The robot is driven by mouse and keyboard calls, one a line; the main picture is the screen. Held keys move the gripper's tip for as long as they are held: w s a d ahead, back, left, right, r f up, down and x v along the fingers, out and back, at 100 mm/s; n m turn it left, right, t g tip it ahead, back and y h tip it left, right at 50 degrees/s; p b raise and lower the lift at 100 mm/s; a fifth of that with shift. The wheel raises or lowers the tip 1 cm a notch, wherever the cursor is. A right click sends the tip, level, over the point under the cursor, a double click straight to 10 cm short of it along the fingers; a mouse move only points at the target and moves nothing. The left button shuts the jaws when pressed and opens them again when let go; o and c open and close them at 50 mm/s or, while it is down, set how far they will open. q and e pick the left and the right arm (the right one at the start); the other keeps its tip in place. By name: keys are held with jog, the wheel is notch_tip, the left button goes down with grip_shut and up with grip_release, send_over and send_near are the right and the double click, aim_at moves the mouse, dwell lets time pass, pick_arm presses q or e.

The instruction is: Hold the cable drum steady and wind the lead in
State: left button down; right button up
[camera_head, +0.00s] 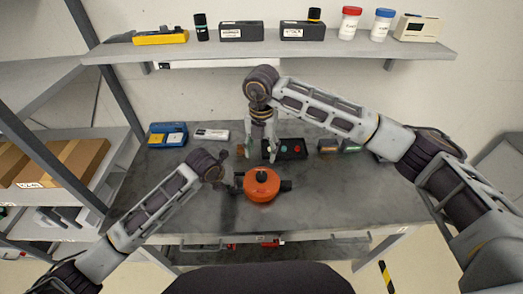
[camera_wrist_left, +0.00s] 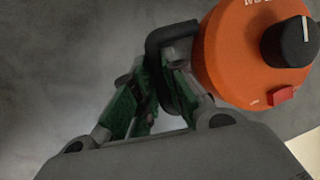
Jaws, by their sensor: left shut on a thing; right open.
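The cable drum (camera_head: 262,185) is an orange round body with a black knob on top, standing near the middle of the grey table. It also shows in the left wrist view (camera_wrist_left: 232,52), with a red switch. My left gripper (camera_head: 231,187) is at the drum's left side, shut on its black handle, as the left wrist view (camera_wrist_left: 168,72) shows. My right gripper (camera_head: 260,158) is open and points down behind the drum, close to a black box with coloured buttons. Whether it touches anything is unclear. I cannot make out the lead.
The black button box (camera_head: 290,148) stands behind the drum. A blue case (camera_head: 167,134), a white strip-like item (camera_head: 211,134) and small boxes (camera_head: 338,146) line the back. A shelf (camera_head: 270,50) with bottles and boxes hangs above. The table's front right (camera_head: 360,200) is clear.

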pick_arm(q)
jog(key=c, duration=1.4)
grip_release()
jog(key=shift+o, duration=0.2)
jog(key=shift+r, duration=0.1)
jog(key=v, duration=1.2)
jog(key=shift+a, duration=0.15)
